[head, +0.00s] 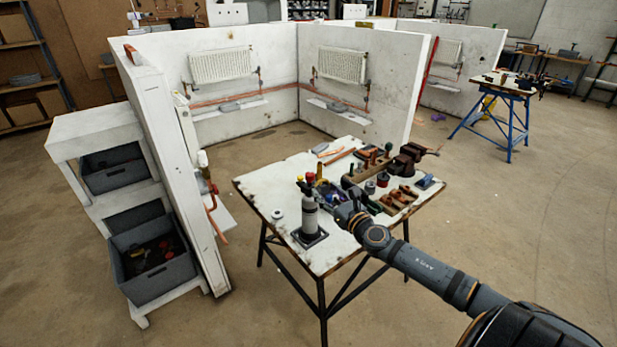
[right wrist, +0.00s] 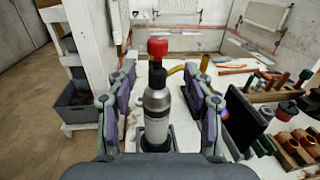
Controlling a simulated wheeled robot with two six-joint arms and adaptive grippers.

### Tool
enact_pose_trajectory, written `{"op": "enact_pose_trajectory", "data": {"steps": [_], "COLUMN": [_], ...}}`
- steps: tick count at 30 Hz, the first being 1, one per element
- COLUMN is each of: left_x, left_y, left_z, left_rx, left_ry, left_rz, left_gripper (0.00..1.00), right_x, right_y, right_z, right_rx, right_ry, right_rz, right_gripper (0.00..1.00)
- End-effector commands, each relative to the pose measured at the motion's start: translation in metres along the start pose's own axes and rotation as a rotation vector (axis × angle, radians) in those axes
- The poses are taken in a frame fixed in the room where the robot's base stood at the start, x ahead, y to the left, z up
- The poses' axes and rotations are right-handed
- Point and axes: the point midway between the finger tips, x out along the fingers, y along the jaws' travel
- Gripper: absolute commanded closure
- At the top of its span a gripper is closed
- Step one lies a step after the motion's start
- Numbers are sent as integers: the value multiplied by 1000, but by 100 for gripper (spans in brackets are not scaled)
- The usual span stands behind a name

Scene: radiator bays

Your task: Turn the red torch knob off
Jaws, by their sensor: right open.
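The torch is a grey cylinder (head: 309,218) standing upright in a dark square base on the worktable. Its red knob (head: 310,177) is on top; the knob (right wrist: 158,47) shows clearly in the right wrist view, above a black collar. My right gripper (head: 345,210) is just right of the torch in the head view. In the right wrist view my right gripper (right wrist: 160,72) is open, with one finger on each side of the torch's outline and gaps to both. The knob appears beyond and above the fingertips. My left gripper is not in view.
The worktable (head: 270,187) carries pipe pieces, tools and a vise (head: 410,157) to the right of the torch. White wall bays with radiators (head: 221,64) stand behind. Grey bins (head: 152,262) sit on a shelf at left. The table's left front corner is mostly bare.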

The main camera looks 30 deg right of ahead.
Motion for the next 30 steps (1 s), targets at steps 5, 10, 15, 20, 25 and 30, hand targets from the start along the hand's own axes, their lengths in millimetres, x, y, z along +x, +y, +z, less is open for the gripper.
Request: {"op": "enact_pose_trajectory", "data": {"steps": [5,10,15,20,25,30], "left_x": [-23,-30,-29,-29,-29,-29], "left_y": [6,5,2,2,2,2], "left_z": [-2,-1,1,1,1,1], "left_rx": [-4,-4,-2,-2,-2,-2], "left_ry": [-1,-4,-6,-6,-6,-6], "left_rz": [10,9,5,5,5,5], "left_gripper": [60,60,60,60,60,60], "right_x": [30,66,88,96,96,96], "right_y": [1,2,2,3,2,2], "right_z": [8,4,0,0,0,0], "right_rx": [14,13,10,8,8,9], "right_ry": [-5,-3,-1,0,1,0], "right_rz": [-4,-1,1,2,2,2], "right_gripper": [48,48,48,48,48,64]}}
